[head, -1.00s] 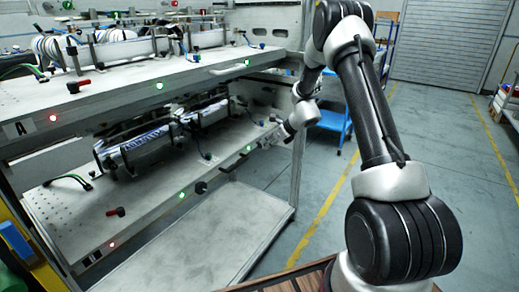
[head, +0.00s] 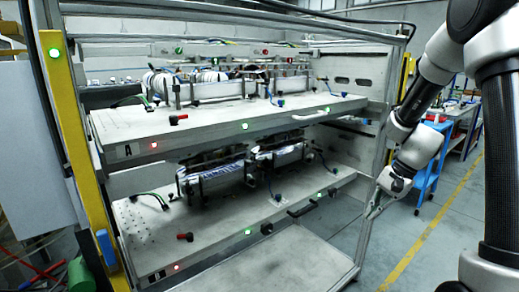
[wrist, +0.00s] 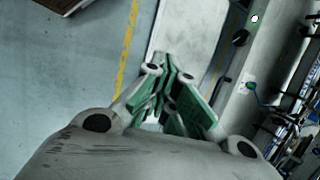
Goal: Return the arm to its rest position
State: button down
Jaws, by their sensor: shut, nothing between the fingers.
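My arm (head: 425,145) reaches in from the right edge of the head view and bends downward. My gripper (head: 372,211) hangs at its end, beside the right end of the rack's lower shelf (head: 145,235). In the head view it overlaps the right post of the rack; I cannot tell whether it touches. In the wrist view the gripper (wrist: 172,88) shows its green-padded fingers close together with nothing held between them.
The magazine rack has an upper shelf (head: 225,122) with label reels and lit indicators. A dark handle (head: 302,209) sticks out from the lower shelf's front. A yellow post (head: 75,150) stands at left. A blue cart (head: 430,160) is behind my arm. Floor (head: 425,268) at right is open.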

jog(key=s+d+r+n+t+h, duration=0.1)
jog(key=s+r+n+t+h, duration=0.1)
jog(key=s+r+n, duration=0.3)
jog(key=s+d+r+n+t+h, duration=0.1)
jog(key=s+r+n, duration=0.3)
jog(key=s+r, duration=0.9)
jog(key=s+t+h, duration=0.1)
jog(key=s, duration=0.3)
jog(key=shift+s+d+n+h, duration=0.15)
jog(key=shift+d+n+h, duration=0.2)
jog(key=shift+n+h, duration=0.05)
jog(key=shift+a, duration=0.1)
dwell(0.4)
